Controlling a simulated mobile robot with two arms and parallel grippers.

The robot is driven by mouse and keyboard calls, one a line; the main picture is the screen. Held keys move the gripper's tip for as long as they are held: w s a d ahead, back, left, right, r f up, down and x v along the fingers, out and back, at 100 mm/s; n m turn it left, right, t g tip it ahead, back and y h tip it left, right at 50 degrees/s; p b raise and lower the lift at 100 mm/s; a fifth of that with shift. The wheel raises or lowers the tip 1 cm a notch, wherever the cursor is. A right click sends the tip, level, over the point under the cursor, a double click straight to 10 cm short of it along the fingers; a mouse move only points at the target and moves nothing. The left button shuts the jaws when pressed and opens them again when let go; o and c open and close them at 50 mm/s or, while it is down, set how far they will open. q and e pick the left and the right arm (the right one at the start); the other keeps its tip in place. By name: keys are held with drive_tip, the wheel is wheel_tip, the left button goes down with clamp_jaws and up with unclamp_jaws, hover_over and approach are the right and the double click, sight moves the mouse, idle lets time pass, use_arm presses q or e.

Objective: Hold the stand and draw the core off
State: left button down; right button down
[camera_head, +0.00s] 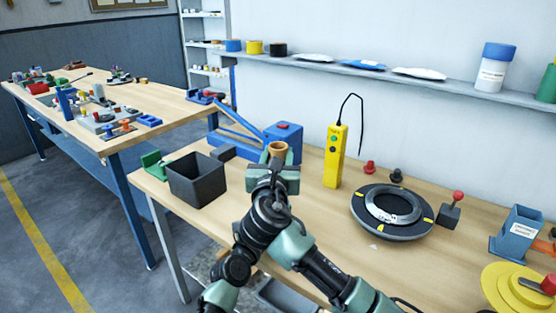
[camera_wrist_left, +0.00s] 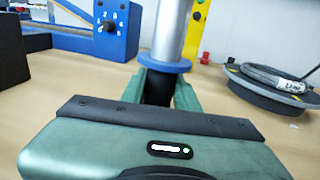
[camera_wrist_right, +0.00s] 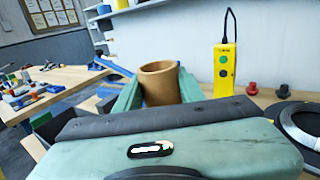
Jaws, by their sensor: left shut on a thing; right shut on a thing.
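The brown tubular core (camera_head: 277,149) stands upright between the fingers of my right gripper (camera_head: 278,161), which is shut on it. The core (camera_wrist_right: 159,83) also shows in the right wrist view, its open top above the fingers. The stand shows in the left wrist view as a silver upright post (camera_wrist_left: 172,32) with a blue disc (camera_wrist_left: 164,63) and a black part below it. My left gripper (camera_wrist_left: 158,90) is shut on that black part, under the disc. In the head view the stand and left gripper are hidden behind my right arm. Whether the core still surrounds the post is hidden.
A dark open bin (camera_head: 197,181) stands left of the grippers, with a blue machine (camera_head: 284,138) behind. A yellow control box (camera_head: 335,156) stands to the right. Further right are a black round turntable with a coil (camera_head: 392,212) and a blue holder (camera_head: 516,235).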

drive_tip(key=shift+r, duration=1.25)
use_arm(q)
drive_tip(key=c, duration=1)
unclamp_jaws()
drive_tip(key=shift+o, duration=0.2)
